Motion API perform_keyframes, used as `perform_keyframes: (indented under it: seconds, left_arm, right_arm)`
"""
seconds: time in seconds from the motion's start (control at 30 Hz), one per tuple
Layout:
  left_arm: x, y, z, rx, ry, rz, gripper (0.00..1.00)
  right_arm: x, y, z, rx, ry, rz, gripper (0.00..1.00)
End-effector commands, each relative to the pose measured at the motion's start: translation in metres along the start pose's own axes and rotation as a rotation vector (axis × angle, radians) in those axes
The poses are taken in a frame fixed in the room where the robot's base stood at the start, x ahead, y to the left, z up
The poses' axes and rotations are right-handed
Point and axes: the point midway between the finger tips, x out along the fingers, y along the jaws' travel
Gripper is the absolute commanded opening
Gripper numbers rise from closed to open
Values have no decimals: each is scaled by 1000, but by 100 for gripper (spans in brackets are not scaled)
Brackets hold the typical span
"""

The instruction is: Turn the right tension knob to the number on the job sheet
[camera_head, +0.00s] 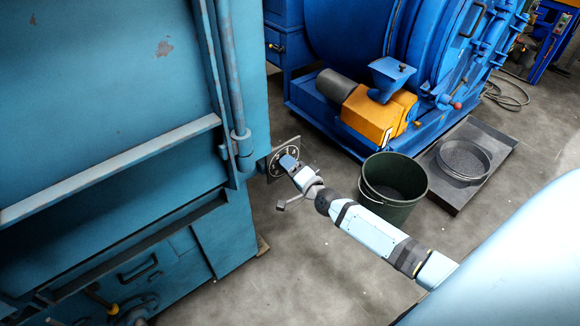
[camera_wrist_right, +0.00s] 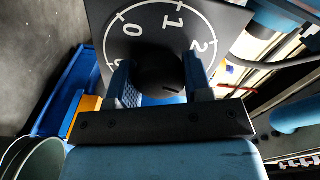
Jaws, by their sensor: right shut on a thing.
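The dial plate (camera_head: 274,172) is a dark square with a white ring of numbers, mounted at the right edge of the blue machine. It fills the top of the right wrist view (camera_wrist_right: 215,18), where 0, 1 and 2 are readable; part of the ring is hidden by my gripper. The black round knob (camera_wrist_right: 158,70) sits at the middle of the dial. My right gripper (camera_head: 290,163) is shut on it, one finger on each side in the right wrist view (camera_wrist_right: 159,82). I cannot tell which number the knob points to. The job sheet and my left gripper are not in view.
The large blue machine (camera_head: 110,90) fills the left, with a protruding ledge. A dark green bucket (camera_head: 388,208) stands on the floor beside my right forearm. Behind are a blue drum machine (camera_head: 345,40) with an orange motor housing (camera_head: 375,118) and a grey tray (camera_head: 490,185) holding a round sieve.

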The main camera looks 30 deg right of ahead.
Motion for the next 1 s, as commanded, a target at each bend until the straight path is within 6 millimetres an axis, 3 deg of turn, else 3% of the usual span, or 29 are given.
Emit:
perform_keyframes:
  seconds: [0.17, 0.2, 0.3, 0.67, 0.77, 1.0]
  left_arm:
    - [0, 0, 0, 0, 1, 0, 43]
    - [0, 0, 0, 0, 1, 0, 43]
    - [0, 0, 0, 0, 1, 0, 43]
    - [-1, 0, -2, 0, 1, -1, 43]
    - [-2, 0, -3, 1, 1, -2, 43]
    - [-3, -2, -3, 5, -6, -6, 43]
  right_arm:
    - [0, 1, 0, -1, 0, 1, 23]
    - [0, 1, 0, -1, 0, 1, 53]
    - [0, 0, 0, -1, 0, 1, 72]
    - [-7, 0, 0, -2, -1, 1, 72]
    - [-21, 0, 0, -2, -1, 3, 72]
    - [-76, 0, 0, -2, -2, 4, 72]
